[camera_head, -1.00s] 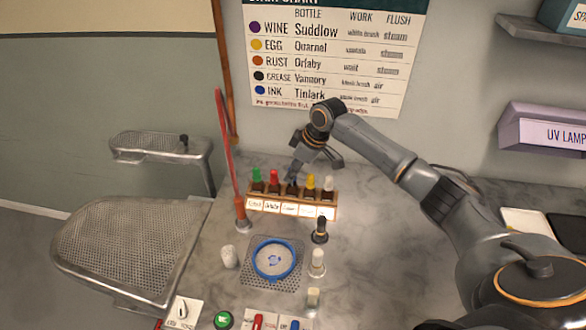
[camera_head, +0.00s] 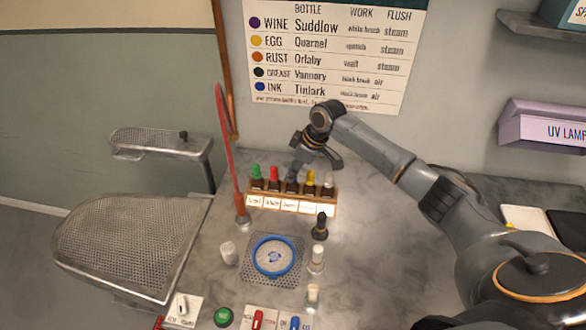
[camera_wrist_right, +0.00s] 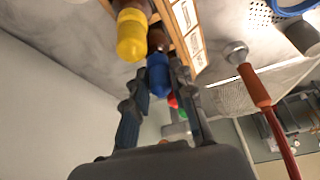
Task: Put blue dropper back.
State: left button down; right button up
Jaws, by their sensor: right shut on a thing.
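The blue dropper (camera_wrist_right: 158,76) has a blue bulb and shows between the two fingers of my right gripper (camera_wrist_right: 161,88) in the wrist view. In the head view my right gripper (camera_head: 294,172) is over the middle of the wooden bottle rack (camera_head: 334,204). It is shut on the blue dropper, whose bulb is mostly hidden there by the fingers. The dropper is at the middle bottle (camera_head: 291,188), between the red dropper (camera_head: 274,174) and the yellow dropper (camera_head: 310,179). I cannot tell how deep it sits. My left gripper is out of view.
Green (camera_head: 256,172) and white (camera_head: 328,183) droppers stand at the rack's ends. A red-handled rod (camera_head: 231,160) stands left of the rack.

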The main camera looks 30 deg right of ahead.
jog(key=shift+f, duration=0.1)
jog(key=o, duration=0.8)
jog(key=shift+o, duration=0.2)
jog(key=shift+r+p, duration=3.8)
jog(key=shift+f, duration=0.15)
